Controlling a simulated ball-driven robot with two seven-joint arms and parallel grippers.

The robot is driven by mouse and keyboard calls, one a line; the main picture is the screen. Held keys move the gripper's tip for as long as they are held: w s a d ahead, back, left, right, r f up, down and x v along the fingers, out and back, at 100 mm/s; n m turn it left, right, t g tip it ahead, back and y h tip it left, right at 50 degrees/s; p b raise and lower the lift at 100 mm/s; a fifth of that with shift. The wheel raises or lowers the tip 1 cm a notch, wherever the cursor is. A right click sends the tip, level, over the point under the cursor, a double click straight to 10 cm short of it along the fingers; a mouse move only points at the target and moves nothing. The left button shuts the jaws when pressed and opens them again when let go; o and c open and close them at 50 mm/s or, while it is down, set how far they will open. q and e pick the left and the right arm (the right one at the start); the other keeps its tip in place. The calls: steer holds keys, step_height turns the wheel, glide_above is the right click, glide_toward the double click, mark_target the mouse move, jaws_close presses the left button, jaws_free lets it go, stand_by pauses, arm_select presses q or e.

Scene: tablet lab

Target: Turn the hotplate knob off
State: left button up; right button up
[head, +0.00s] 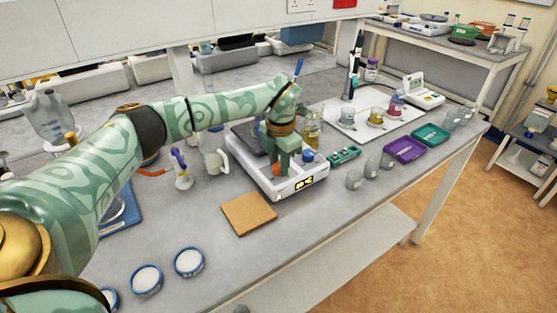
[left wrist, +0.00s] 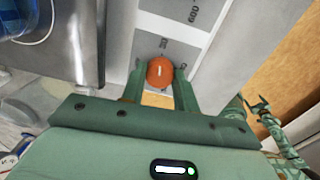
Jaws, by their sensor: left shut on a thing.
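The white hotplate (head: 312,178) stands on the bench in the middle of the head view, with a yellow-lit display on its front. Its orange knob (left wrist: 160,72) shows in the left wrist view with a short pale mark on its face. It also shows in the head view (head: 276,171), partly covered by my gripper. My left gripper (left wrist: 160,82) points down at the front panel and is shut on the orange knob, one finger on each side. A blue knob (head: 308,156) is farther right on the hotplate. A green patterned arm part shows at the right of the left wrist view; its jaw state is unclear.
A beaker of yellow liquid (head: 312,128) stands at the hotplate's back. A cork mat (head: 248,213) lies in front, a purple tray (head: 404,149) and green tray (head: 431,135) to the right. A wash bottle (head: 181,170) stands left. The bench's front edge is close.

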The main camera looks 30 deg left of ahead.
arm_select(q)
steer(key=n+p, duration=0.4)
steer(key=p, duration=0.1)
steer(key=shift+r+n, duration=0.3)
steer(key=shift+n, duration=0.1)
steer(key=shift+n+p, duration=0.75)
steer(key=shift+n, duration=0.15)
steer(key=n+p, duration=0.3)
steer(key=n, duration=0.1)
steer(key=shift+w+f+n, duration=0.1)
steer(key=shift+n, duration=0.2)
steer(key=shift+a+f+n+g+p, duration=0.1)
steer(key=shift+n+g+p, duration=0.2)
steer(key=shift+n+p, duration=1.1)
arm_select(e)
step_height(320, 180, up, 12)
steer(key=w, duration=0.2)
steer(key=shift+w+a+t+b, duration=0.15)
steer(key=shift+t+b, duration=0.15)
steer(key=shift+b, duration=0.1)
arm_select(q)
steer(key=shift+n, duration=0.6)
steer(key=o, duration=1)
